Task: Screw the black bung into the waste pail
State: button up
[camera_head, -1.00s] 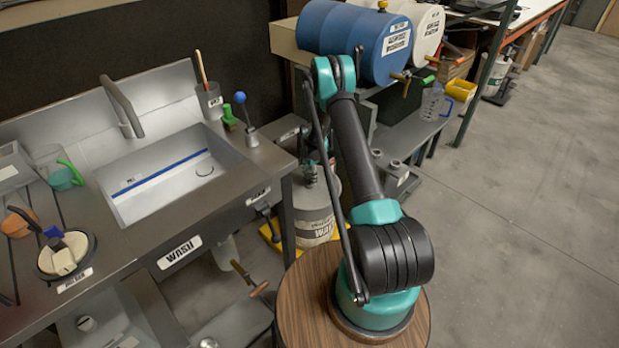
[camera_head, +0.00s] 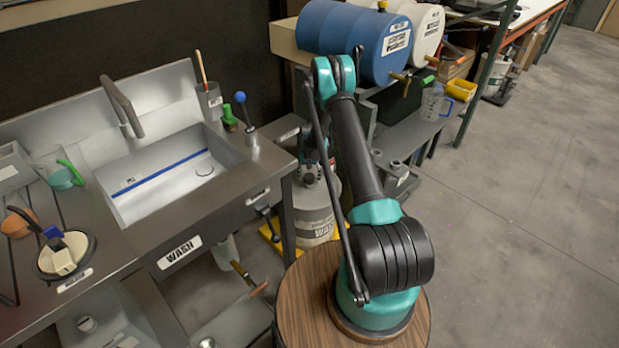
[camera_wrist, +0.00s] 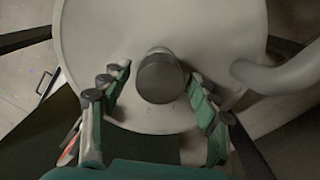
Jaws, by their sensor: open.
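The waste pail's pale round lid (camera_wrist: 85,60) fills much of the wrist view. A dark round bung (camera_wrist: 160,80) is at the middle of the lid. I cannot tell how deep it sits. My gripper (camera_wrist: 157,74) is open, with one green-and-black finger on each side of the bung. Gaps show between the fingers and the bung.
A grey curved pipe or arm (camera_wrist: 285,75) reaches over the lid's right edge. The wash sink (camera_head: 165,170) is at the left. A blue drum (camera_head: 345,40) and a white drum (camera_head: 425,25) lie behind my arm. Open floor (camera_head: 520,200) is at the right.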

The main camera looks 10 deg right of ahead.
jog(key=n, duration=0.4)
jog(key=shift+n, duration=0.4)
jog(key=c, duration=1.1)
jog(key=m, duration=1.3)
jog(key=shift+m, duration=0.4)
jog(key=o, duration=1.1)
